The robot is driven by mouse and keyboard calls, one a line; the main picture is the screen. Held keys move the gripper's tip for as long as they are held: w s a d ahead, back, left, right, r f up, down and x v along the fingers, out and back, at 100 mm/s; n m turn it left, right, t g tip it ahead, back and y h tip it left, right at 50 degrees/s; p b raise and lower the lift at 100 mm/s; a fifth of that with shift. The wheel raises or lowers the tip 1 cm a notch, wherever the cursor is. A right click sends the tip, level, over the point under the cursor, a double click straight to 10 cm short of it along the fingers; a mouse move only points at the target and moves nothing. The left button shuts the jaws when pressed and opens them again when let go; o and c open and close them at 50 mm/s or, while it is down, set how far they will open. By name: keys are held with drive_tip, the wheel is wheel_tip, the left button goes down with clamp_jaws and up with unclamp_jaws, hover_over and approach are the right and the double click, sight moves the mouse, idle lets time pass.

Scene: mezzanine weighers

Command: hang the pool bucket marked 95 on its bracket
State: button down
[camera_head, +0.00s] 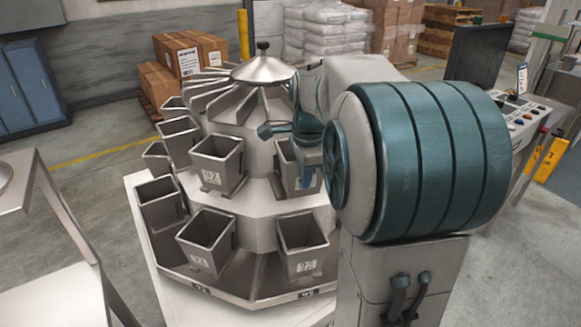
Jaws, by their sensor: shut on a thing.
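My gripper (308,180) is at the front right of the steel weigher (262,232), partly hidden by my own arm. It is shut on a grey steel bucket (288,172) in the upper ring. This bucket looks upright and close to the weigher's body; its number cannot be read, and whether it sits on a bracket cannot be told. Left of it hangs an upper bucket (217,165) that appears marked 92. Below are two lower buckets, one at left (206,243) and one at right (302,246); their labels are too blurred to read surely.
More buckets line the weigher's left side, such as an upper one (178,140). A grey metal frame (60,215) stands at left. Cartons (190,55) and wrapped sacks (325,35) are behind. A control panel (518,108) stands at right. Open floor lies at back left.

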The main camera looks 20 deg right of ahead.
drive_tip(key=shift+w+a, duration=0.15)
drive_tip(key=shift+w, duration=0.45)
drive_tip(key=w, duration=0.2)
drive_tip(key=w+p, duration=0.1)
drive_tip(key=shift+a+f, duration=0.3)
drive_tip(key=shift+f, duration=0.4)
drive_tip(key=shift+f, duration=0.1)
drive_tip(key=shift+f, duration=0.15)
drive_tip(key=c, duration=1.6)
unclamp_jaws()
drive_tip(key=shift+o, duration=0.2)
